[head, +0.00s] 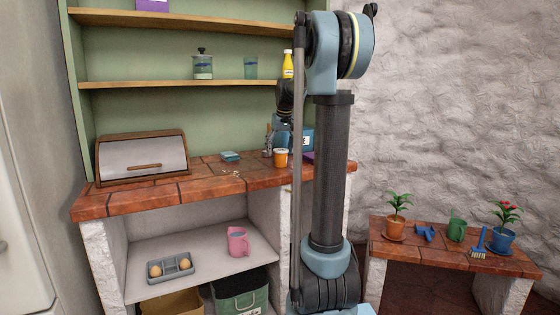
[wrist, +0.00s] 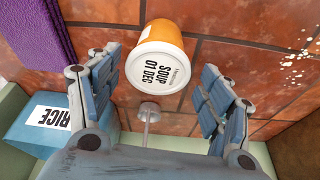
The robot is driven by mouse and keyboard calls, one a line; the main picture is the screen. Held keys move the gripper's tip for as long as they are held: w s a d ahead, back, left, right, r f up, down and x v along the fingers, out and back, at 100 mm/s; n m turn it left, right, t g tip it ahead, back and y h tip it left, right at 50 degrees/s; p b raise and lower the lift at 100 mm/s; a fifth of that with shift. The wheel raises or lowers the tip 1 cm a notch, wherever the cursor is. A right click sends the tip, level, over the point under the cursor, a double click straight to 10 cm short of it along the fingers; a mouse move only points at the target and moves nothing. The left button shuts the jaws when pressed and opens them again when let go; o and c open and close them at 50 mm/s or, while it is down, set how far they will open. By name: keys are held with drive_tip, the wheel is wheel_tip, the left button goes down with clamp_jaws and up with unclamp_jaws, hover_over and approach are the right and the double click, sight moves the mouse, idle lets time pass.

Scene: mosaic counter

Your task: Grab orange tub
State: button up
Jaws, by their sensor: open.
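The orange tub (head: 281,157) stands upright on the tiled counter, near its right end in the head view. In the wrist view the tub (wrist: 172,40) has an orange side and a white lid with the printed words "SOUP 01 DEC". My gripper (wrist: 158,78) is open, with one blue-grey padded finger on each side in the wrist view. The tub lies just beyond and between the fingertips, and no finger appears to touch it. In the head view my gripper (head: 268,140) is small and partly hidden behind my arm.
A blue box marked "RICE" (wrist: 55,122) and a purple cloth (wrist: 40,27) lie left in the wrist view. White crumbs (wrist: 305,60) lie right. A bread box (head: 143,157) stands on the counter's left.

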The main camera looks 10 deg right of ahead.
sight(280, 158)
drive_tip(key=shift+x, duration=2.8)
drive_tip(key=shift+d, duration=0.2)
drive_tip(key=c, duration=1.3)
